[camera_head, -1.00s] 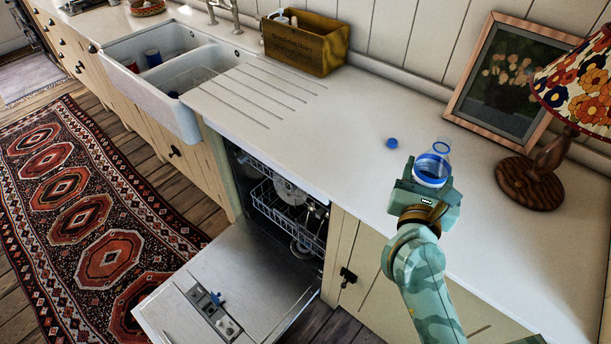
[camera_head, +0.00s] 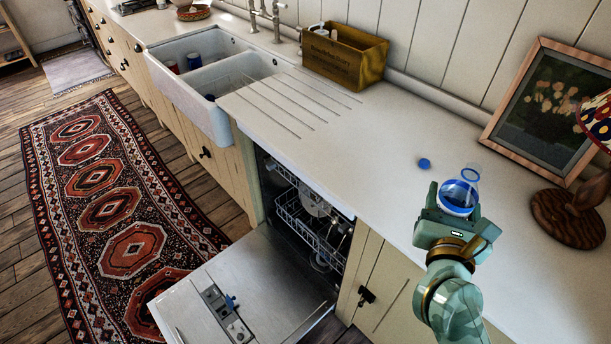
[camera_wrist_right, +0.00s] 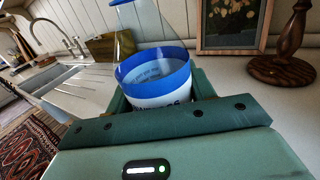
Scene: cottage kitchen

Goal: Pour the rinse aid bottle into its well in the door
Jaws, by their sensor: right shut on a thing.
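The rinse aid bottle (camera_head: 459,192) is clear with a blue and white label. My right gripper (camera_head: 447,212) is shut on it, over the counter at the right. The bottle also shows upright between the jaws in the right wrist view (camera_wrist_right: 152,75). A blue cap (camera_head: 424,163) lies on the counter beyond the gripper, apart from the bottle. The dishwasher door (camera_head: 255,275) hangs open and flat, low in the middle. Its dispenser panel (camera_head: 226,315) has a small blue part standing up; the well's inside is too small to make out. My left gripper is out of view.
A framed picture (camera_head: 545,110) and a lamp base (camera_head: 568,215) stand right of the bottle. The dishwasher rack (camera_head: 310,222) holds dishes. The double sink (camera_head: 215,75) is at the left.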

